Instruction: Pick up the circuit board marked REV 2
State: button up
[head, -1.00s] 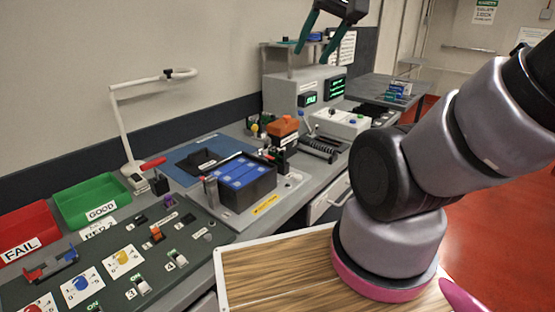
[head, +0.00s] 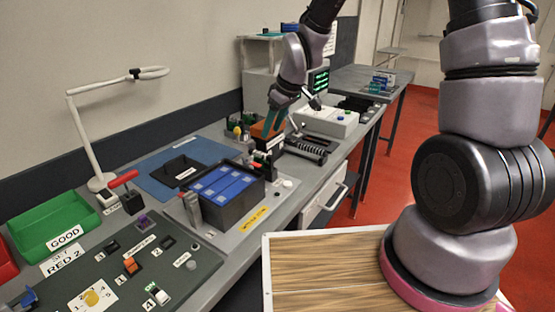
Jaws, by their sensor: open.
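No marking REV 2 can be read in the head view, so I cannot tell which thing is that circuit board. Small blue and green pieces (head: 382,80) stand on the far table, too small to identify. My gripper (head: 281,128) has teal fingers and is open. It points down over the bench, by the orange-topped block (head: 264,130) and the black coil-like part (head: 306,148). Whether it touches either is unclear. Nothing is visibly held.
A green GOOD bin (head: 50,220), a white lamp (head: 85,140), a black box with blue cells (head: 225,190) and a switch panel (head: 205,262) line the bench. A white box with buttons (head: 328,122) stands beyond my gripper. Red floor (head: 395,165) lies right of the bench.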

aim_at(262, 153)
jog(key=x, duration=0.6)
jog(key=shift+f, duration=0.35)
jog(key=shift+x, duration=2.65)
jog(key=shift+s+a, duration=0.1)
jog(key=shift+s, duration=0.1)
grip_shut()
